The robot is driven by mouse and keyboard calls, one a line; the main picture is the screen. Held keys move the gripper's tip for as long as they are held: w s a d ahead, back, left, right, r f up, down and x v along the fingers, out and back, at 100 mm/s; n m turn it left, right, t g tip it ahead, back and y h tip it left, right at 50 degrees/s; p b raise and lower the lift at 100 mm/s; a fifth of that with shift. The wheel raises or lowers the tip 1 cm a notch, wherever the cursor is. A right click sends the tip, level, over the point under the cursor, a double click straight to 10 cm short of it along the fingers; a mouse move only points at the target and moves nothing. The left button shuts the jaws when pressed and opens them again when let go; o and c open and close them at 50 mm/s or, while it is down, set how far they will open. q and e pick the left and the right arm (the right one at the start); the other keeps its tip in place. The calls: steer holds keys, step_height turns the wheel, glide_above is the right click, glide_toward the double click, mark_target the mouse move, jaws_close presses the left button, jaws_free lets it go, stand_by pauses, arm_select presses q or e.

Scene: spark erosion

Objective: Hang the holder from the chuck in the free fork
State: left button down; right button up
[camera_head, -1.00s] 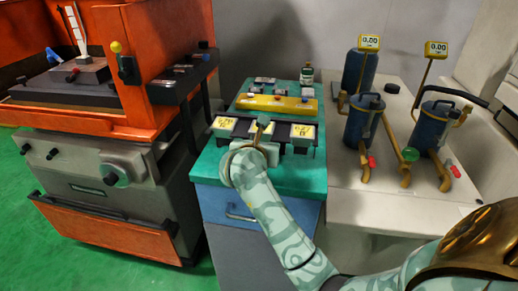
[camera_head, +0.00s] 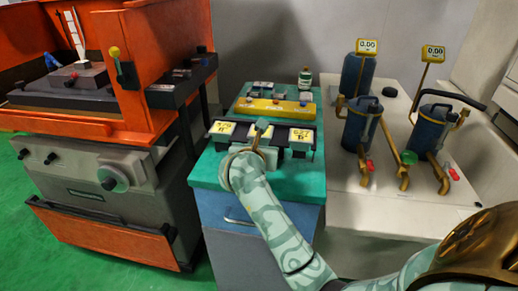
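My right gripper (camera_head: 258,140) is at the middle of the dark fork rack on the teal bench top. The wrist and gripper body hide its fingertips, so I cannot tell whether they are apart or closed. A small grey-green knob-like piece (camera_head: 262,125) stands up at the gripper's far end. It may be the holder, but its lower part is hidden. The rack (camera_head: 282,146) carries yellow labels, one at the left (camera_head: 222,129) and one at the right (camera_head: 301,136). The middle fork is largely hidden behind the gripper. My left gripper is out of view. I cannot make out the chuck.
A yellow bar (camera_head: 275,107) with coloured knobs lies behind the rack, and a small bottle (camera_head: 305,77) stands at the back. The orange machine (camera_head: 165,40) is at the left. Blue canisters (camera_head: 361,122) with brass pipes stand on the pale bench (camera_head: 390,210) at the right.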

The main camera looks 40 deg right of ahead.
stand_by(0.3)
steer(key=o, duration=1.8)
steer(key=shift+f, duration=0.1)
steer(key=shift+c, duration=0.2)
steer(key=shift+a, duration=0.1)
steer(key=shift+s+a+p, duration=0.8)
steer(key=shift+s+a, duration=0.8)
steer(key=shift+a, duration=0.15)
steer(key=s+a, duration=0.1)
steer(key=a, duration=0.1)
steer(key=s+a+p, duration=0.1)
steer(key=s+a, duration=0.1)
steer(key=shift+s, duration=0.15)
